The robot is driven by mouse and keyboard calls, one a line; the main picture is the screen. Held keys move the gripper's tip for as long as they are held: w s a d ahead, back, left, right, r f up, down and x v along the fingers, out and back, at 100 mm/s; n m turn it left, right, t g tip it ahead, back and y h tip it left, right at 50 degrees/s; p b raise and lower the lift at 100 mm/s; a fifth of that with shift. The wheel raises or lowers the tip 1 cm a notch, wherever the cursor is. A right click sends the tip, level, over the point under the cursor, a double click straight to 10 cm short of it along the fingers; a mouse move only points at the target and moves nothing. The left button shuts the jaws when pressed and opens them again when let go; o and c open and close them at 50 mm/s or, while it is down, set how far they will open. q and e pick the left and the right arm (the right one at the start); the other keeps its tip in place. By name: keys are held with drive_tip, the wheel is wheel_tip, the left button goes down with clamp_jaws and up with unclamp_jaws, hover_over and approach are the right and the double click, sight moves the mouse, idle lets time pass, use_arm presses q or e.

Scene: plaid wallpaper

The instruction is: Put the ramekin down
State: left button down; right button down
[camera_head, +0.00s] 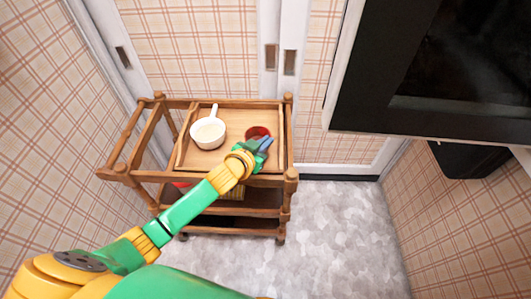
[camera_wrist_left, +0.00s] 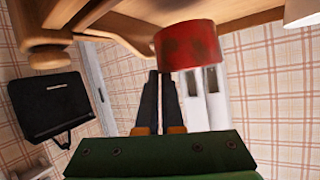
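The red ramekin (camera_head: 257,131) is at the front right part of the wooden tray (camera_head: 178,157) on top of the cart. My left gripper (camera_head: 264,144) is right at its near side and hides part of it. In the left wrist view the ramekin (camera_wrist_left: 190,45) is at the fingertips, slightly tilted in the picture. The dark fingers (camera_wrist_left: 161,74) of my left gripper are close together, with a thin gap, at the ramekin's edge. I cannot tell whether its base touches the tray. My right gripper is not in view.
A white pan with a handle (camera_head: 208,132) stands on the tray, left of the ramekin. The wooden cart (camera_head: 291,173) has rails and lower shelves. A large dark-fronted cabinet (camera_head: 440,70) hangs at the upper right. Grey floor (camera_head: 340,235) is free right of the cart.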

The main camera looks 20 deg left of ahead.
use_arm(q)
drive_tip(key=f, duration=0.2)
drive_tip(key=f+b, duration=0.1)
drive_tip(key=shift+w+a+f, duration=0.1)
drive_tip(key=shift+w+f, duration=0.05)
drive_tip(key=shift+w, duration=0.15)
drive_tip(key=shift+f, duration=0.3)
drive_tip(key=shift+f, duration=0.15)
drive_tip(key=c, duration=1)
unclamp_jaws()
drive_tip(key=shift+c, duration=0.2)
